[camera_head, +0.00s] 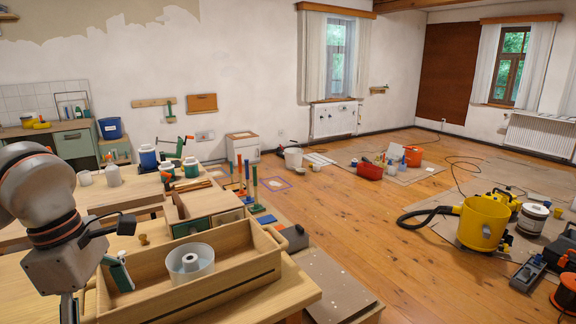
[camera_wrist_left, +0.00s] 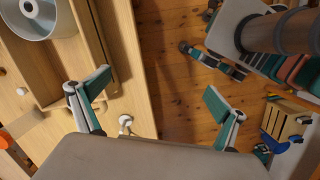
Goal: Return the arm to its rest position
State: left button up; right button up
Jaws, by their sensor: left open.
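My left gripper (camera_head: 95,290) is at the lower left of the head view, beside the left end of a wooden tray (camera_head: 215,302). In the left wrist view my left gripper (camera_wrist_left: 155,104) has its two teal-padded fingers wide apart, with nothing between them. My left arm (camera_head: 38,190) comes in from the left edge, and its lower part is cut off by the bottom of the picture. My right gripper is in neither view.
The tray holds a round metal pan with a centre tube (camera_head: 190,263), which also shows in the left wrist view (camera_wrist_left: 38,18). A yellow vacuum (camera_head: 482,222) stands right; the middle floor is clear.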

pick_arm(q)
jog(key=s+d+f+g+h, duration=0.1)
jog(key=s+d+g+h, duration=0.25)
jog(key=d, duration=0.75)
jog(key=s+d+f+g+h, duration=0.2)
jog(key=s+d+h, duration=0.25)
jog(key=d, duration=0.55)
jog(key=w+d+r+n+t+h, duration=0.5)
jog(key=d+r+n+h, duration=0.2)
jog(key=n+h, duration=0.45)
jog(key=w+a+f+n+t+y+p, duration=0.1)
jog(key=w+a+f+n+t+y, duration=0.4)
jog(key=f+n+t, duration=0.5)
jog(key=w+a+f+n+t+y, duration=0.45)
jog(key=f+n+t, duration=0.2)
jog(key=n, duration=0.75)
jog(key=s+a+f+n+g+y, duration=0.2)
jog(key=s+a+f+n+y, duration=0.1)
jog(key=f, duration=0.6)
jog(key=s+a+f+n+g+y, duration=0.2)
jog(key=s+a+f+n+y, duration=0.1)
jog(key=s+f+n, duration=0.2)
jog(key=s+a+f+n+g+y, duration=0.2)
jog(key=s+f, duration=0.5)
jog(key=f, duration=0.6)
jog(key=shift+s+a+f+n+y, duration=0.15)
jog(key=shift+s+a+n+y, duration=0.35)
jog(key=shift+a+n, duration=0.5)
